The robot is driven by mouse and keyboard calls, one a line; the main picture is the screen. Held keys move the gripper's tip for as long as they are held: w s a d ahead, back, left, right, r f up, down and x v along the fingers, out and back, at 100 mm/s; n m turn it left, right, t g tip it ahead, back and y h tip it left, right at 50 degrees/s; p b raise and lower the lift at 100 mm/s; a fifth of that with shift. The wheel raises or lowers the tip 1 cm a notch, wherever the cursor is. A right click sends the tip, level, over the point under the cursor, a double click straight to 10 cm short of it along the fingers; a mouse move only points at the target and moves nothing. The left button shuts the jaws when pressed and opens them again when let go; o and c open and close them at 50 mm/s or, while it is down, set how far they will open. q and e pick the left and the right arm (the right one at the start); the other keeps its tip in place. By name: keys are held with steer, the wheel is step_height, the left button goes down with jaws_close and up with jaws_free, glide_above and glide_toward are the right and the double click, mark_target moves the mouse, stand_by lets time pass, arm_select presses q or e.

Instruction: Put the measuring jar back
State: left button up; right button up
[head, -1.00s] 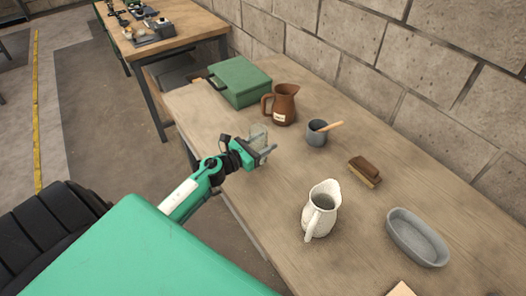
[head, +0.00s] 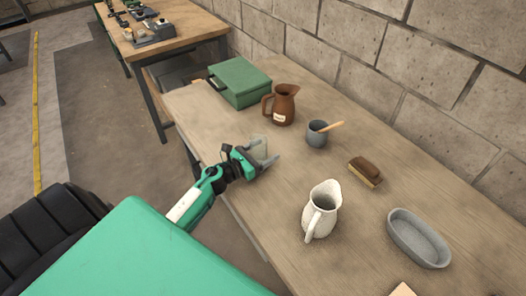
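The measuring jar (head: 259,147) looks like a small, pale, see-through vessel in the head view. It is at the near-left edge of the long wooden table (head: 215,118). My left gripper (head: 262,161) has its fingers around it and appears shut on it. The gripper hides the lower part of the jar, so I cannot tell whether its base touches the table top. My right gripper is not in view.
A green case (head: 240,82), a brown jug (head: 284,106), a grey mug (head: 317,134) with a wooden stick, a brush (head: 365,172), a white jug (head: 321,212) and a grey oval dish (head: 418,238) stand on the table. A block wall (head: 400,75) runs behind.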

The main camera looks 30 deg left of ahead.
arm_select(q)
steer(key=shift+r, duration=0.25)
steer(key=b+v, duration=0.3)
steer(key=v, duration=0.8)
steer(key=shift+f+b, duration=0.15)
steer(key=shift+b, duration=0.15)
steer(key=shift+s+a, duration=0.15)
steer(key=shift+s, duration=0.25)
steer(key=shift+s, duration=0.1)
